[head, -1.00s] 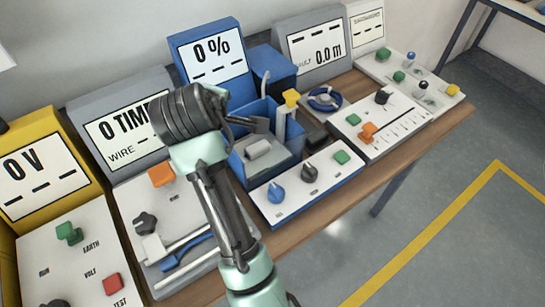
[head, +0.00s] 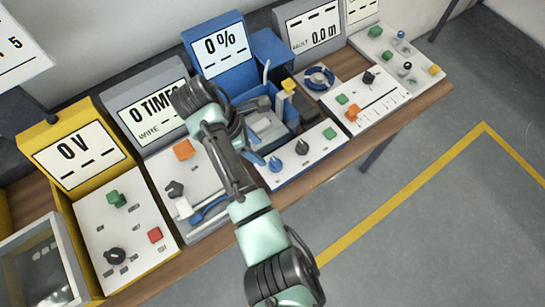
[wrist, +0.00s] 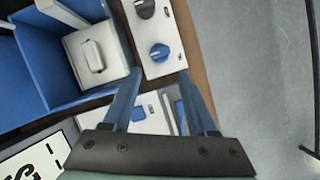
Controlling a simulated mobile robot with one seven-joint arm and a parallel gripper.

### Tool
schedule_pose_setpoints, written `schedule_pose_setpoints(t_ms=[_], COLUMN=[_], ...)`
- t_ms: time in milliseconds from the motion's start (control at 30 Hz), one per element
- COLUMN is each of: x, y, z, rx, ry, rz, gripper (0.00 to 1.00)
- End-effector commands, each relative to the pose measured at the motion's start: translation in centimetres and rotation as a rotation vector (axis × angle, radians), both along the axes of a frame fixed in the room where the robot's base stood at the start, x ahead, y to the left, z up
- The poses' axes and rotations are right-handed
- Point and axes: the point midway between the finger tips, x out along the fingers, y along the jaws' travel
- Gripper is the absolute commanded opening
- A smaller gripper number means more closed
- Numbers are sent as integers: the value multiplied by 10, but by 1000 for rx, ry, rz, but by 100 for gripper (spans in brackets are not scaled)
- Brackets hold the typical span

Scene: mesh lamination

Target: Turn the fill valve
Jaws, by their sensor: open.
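The station with the "0 %" display (head: 221,47) has a blue tank and a white front panel. On that panel are a blue knob (head: 275,163), a dark knob (head: 302,147) and a green button (head: 329,133). I cannot read which one is labelled fill valve. The blue knob (wrist: 160,52) shows in the wrist view just beyond the fingertips, with the dark knob (wrist: 145,8) farther off. My gripper (wrist: 160,80) is open and empty, its blue fingers apart and not visibly touching the knob. In the head view my arm largely hides the gripper.
A yellow handle (head: 288,85) stands by the tank. A white block with a grey handle (wrist: 94,56) is close left of the fingers. The wire station (head: 150,115) lies left, a slider panel (head: 365,95) right. Open floor (head: 430,220) lies beyond the bench edge.

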Motion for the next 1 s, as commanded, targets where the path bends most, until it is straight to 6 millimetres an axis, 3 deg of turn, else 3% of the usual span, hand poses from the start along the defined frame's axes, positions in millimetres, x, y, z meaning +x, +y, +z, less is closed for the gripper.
schedule_pose_setpoints(t_ms=[200, 433, 633, 933, 1000], x=[3, 7, 9, 9, 9], y=[-18, -32, -37, -37, -37], z=[-44, -80, -93, -94, -94], rx=[-1, 1, 1, 3, 3], ry=[4, 0, -2, -3, -3], rz=[-2, 0, 0, 0, 0], gripper=[58, 58, 58, 58, 48])
